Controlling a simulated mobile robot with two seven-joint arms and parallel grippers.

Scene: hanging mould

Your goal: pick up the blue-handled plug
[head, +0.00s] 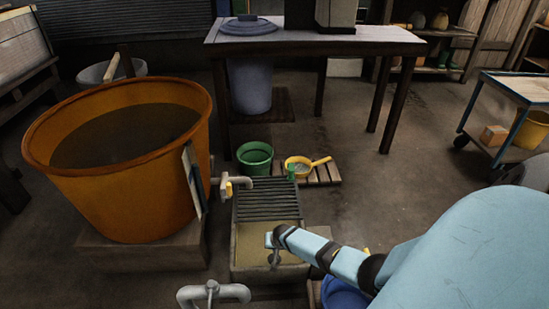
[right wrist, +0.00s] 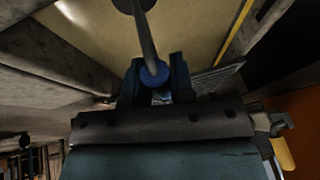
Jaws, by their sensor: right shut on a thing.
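My right gripper (head: 272,240) is over the sand-coloured basin (head: 241,242) in the head view, its arm reaching in from the right. It is shut on the blue-handled plug; in the right wrist view the plug's round blue handle (right wrist: 153,73) sits between the two dark fingers of the gripper (right wrist: 155,82). A grey stem runs from the handle to a dark disc at the top edge of that view. In the head view a small part of the plug (head: 275,259) shows below the gripper. I cannot tell whether it touches the basin floor. My left gripper is not in view.
Another grey pipe (head: 213,292) is in front. A slatted grate (head: 267,205) covers the basin's far part. Behind are a green bucket (head: 255,158) and a yellow pan (head: 303,164).

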